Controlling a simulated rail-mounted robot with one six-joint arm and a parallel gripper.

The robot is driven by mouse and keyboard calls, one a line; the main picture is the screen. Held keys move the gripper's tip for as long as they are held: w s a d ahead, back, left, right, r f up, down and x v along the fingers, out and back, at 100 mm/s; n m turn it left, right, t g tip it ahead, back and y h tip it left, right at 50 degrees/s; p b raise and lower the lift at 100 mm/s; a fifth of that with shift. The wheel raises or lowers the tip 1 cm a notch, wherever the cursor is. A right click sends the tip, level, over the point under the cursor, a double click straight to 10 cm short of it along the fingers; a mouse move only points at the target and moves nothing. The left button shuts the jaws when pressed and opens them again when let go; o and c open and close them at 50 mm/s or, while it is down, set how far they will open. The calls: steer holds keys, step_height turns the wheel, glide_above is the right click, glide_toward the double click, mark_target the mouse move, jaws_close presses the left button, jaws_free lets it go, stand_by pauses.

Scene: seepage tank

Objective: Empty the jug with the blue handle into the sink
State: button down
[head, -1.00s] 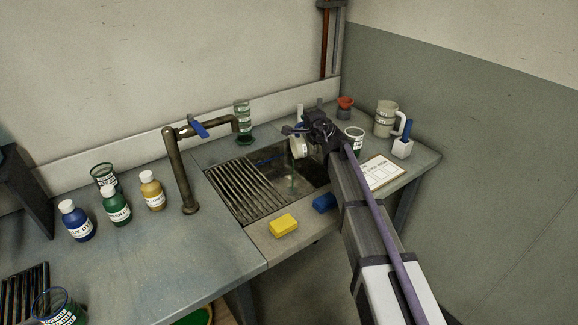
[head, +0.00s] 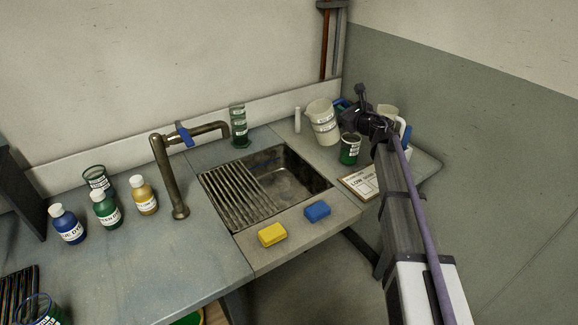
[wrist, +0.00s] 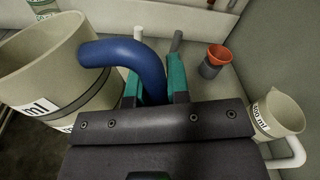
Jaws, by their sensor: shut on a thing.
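The cream jug (head: 321,125) with the blue handle is upright, over the counter to the right of the sink; I cannot tell whether its base touches the counter. My gripper (head: 349,107) is shut on its blue handle, mostly hidden behind my wrist in the head view. In the wrist view the teal fingers of my gripper (wrist: 154,80) close around the blue handle (wrist: 125,52), with the jug (wrist: 50,75) at the left. The jug's inside is not clearly visible. The sink (head: 290,178) shows a bare basin with a ribbed drainer on its left.
A green-filled beaker (head: 350,151) and a clipboard (head: 357,184) lie near my arm. A white-handled jug (wrist: 277,112) and an orange funnel (wrist: 218,55) stand nearby. The tap (head: 168,170), blue sponge (head: 317,210) and yellow sponge (head: 272,235) surround the sink.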

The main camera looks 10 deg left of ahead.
steer(key=w+d+f+m+b, duration=0.1)
steer(key=d+m, duration=0.1)
steer(key=shift+w+f+m, duration=0.1)
steer(key=shift+f+m, duration=0.2)
steer(key=shift+f, duration=0.1)
steer(key=shift+f+m+t+b, duration=0.3)
steer(key=shift+m+b, duration=0.2)
steer(key=shift+b, duration=0.15)
steer(key=shift+d, duration=0.1)
step_height(320, 180, up, 5)
steer(key=p, duration=0.5)
steer(key=shift+r, duration=0.1)
step_height(320, 180, up, 2)
steer(key=p, duration=0.2)
steer(key=shift+r+p, duration=0.2)
steer(key=shift+p, duration=0.1)
